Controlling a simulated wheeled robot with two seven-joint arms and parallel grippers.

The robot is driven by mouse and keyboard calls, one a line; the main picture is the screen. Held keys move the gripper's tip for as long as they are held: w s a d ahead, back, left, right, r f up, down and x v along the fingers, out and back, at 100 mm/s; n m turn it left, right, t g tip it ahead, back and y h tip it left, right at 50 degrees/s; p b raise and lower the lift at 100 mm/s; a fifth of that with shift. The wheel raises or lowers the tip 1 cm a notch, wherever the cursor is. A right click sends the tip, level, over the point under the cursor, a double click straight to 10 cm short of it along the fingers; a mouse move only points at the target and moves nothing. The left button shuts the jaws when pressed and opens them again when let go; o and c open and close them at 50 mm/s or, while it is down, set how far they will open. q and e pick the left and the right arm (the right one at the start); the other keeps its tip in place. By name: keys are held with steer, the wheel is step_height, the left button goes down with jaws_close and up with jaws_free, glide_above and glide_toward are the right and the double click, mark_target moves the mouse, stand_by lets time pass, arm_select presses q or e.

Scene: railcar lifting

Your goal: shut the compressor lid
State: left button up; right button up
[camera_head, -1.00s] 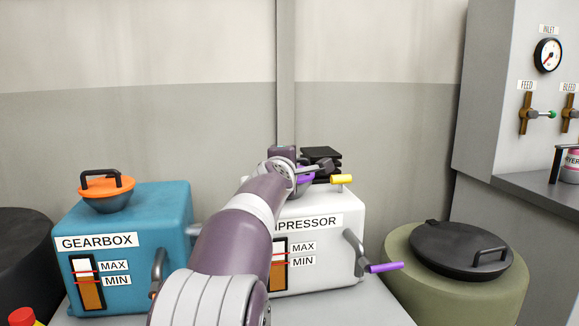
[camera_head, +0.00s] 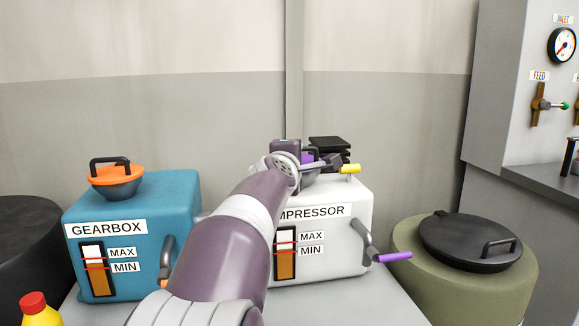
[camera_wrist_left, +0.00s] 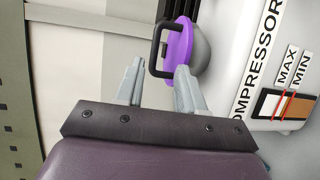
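The compressor (camera_head: 345,240) is a white box with a MAX/MIN sight glass, standing on a grey bench. Its purple lid (camera_wrist_left: 181,44) with a black loop handle (camera_wrist_left: 154,48) sits at a grey round filler neck (camera_wrist_left: 199,55) in the left wrist view. In the head view my gripper mostly hides the lid; whether it is fully seated I cannot tell. My left gripper (camera_wrist_left: 157,72) is open, its two fingers apart at the near end of the handle, with no grip on it. In the head view my left gripper (camera_head: 308,164) is above the compressor. My right gripper is out of view.
A blue gearbox (camera_head: 140,235) with an orange lid (camera_head: 117,177) stands left. A purple-handled lever (camera_head: 392,257) and yellow-handled lever (camera_head: 350,169) stick out from the compressor. A green drum (camera_head: 430,275) with a black lid is right. A red-capped yellow bottle (camera_head: 38,310) is front left.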

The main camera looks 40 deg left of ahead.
arm_select(q)
steer(key=v, duration=0.7)
stand_by(0.3)
